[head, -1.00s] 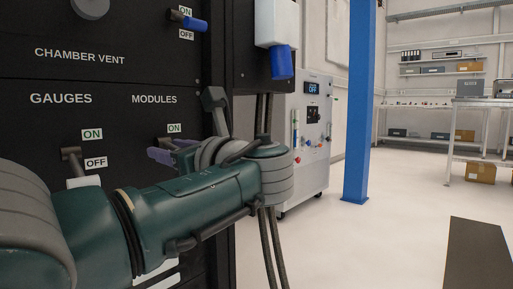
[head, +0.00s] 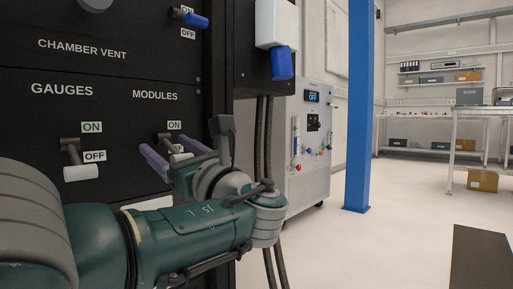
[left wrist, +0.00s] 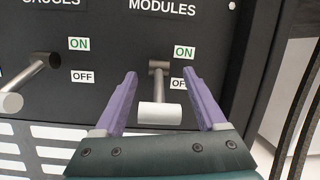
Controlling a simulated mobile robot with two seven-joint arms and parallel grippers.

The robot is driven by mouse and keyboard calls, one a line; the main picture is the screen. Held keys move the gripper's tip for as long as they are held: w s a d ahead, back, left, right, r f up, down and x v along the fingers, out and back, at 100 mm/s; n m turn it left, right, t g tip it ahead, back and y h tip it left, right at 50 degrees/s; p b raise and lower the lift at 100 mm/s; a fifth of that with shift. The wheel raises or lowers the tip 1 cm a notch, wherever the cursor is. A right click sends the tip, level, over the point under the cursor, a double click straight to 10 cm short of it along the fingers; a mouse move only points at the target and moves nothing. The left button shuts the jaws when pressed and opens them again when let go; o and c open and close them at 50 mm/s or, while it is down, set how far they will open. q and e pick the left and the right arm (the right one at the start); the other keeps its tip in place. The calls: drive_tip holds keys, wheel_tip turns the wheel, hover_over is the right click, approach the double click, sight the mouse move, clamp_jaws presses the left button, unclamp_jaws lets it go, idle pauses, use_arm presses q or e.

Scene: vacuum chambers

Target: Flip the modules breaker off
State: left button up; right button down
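The modules breaker (left wrist: 160,113) is a short metal lever with a pale cylindrical handle, under the MODULES label on a black panel. ON and OFF labels sit to its right. In the left wrist view its handle shows below its pivot, and I cannot tell its setting for sure. My left gripper (left wrist: 160,78) is open, one purple finger on each side of the lever, with gaps on both sides. In the head view the left gripper (head: 174,152) is at the breaker (head: 180,150), and partly hides it. My right gripper is not in view.
The gauges breaker (head: 80,172) is close on the left, with a similar handle. A blue-handled chamber vent lever (head: 197,20) is above. Dark cables (head: 264,150) hang right of the panel. A blue post (head: 360,110) and open floor lie further right.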

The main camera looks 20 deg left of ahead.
use_arm(q)
drive_tip(key=p+v, duration=0.1)
drive_tip(key=v, duration=0.9)
